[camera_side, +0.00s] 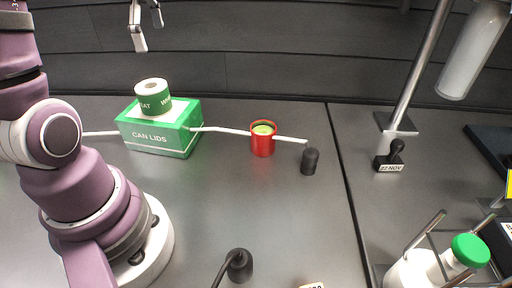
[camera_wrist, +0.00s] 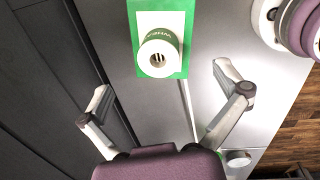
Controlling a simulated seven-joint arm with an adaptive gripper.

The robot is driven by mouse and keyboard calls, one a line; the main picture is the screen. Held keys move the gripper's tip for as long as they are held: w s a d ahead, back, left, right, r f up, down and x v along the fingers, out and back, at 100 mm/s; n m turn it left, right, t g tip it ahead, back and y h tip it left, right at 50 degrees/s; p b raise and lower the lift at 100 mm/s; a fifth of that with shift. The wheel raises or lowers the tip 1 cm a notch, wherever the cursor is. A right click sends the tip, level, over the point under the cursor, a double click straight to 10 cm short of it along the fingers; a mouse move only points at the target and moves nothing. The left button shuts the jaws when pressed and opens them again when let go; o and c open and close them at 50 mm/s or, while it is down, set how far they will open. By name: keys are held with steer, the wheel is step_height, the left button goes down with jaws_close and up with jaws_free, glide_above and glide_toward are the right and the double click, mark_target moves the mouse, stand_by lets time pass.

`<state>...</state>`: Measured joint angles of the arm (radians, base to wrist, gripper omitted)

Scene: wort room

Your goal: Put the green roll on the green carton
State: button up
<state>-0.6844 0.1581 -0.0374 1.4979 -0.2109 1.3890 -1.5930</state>
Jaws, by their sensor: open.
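The green roll (camera_side: 155,101), with a white core, stands upright on top of the green carton (camera_side: 174,142) marked "CAN LIDS". In the wrist view the roll (camera_wrist: 171,38) stands on the carton's white top panel, with the green carton edge (camera_wrist: 187,64) around it. My gripper (camera_side: 148,30) is above and apart from the roll in the side view. In the wrist view my gripper (camera_wrist: 164,88) has its two fingers spread wide with nothing between them, and the roll lies beyond the fingertips.
A red cup (camera_side: 263,144) with a yellow-green content stands right of the carton. A white rod runs near the carton and cup. A small black cylinder (camera_side: 310,162), a black stamp (camera_side: 390,158) and a green-capped bottle (camera_side: 470,251) stand further right. The front middle table is mostly clear.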

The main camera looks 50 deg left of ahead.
steer(key=s+d+f+m+t, duration=0.1)
steer(key=d+m+t, duration=0.1)
steer(key=d+m, duration=0.6)
steer(key=s+d+f+m+t+h, duration=0.1)
steer(key=d+m, duration=0.8)
steer(key=m, duration=1.1)
steer(key=shift+s+f+t, duration=0.35)
steer(key=shift+s+t, duration=0.25)
steer(key=shift+t, duration=0.4)
steer(key=shift+o, duration=0.3)
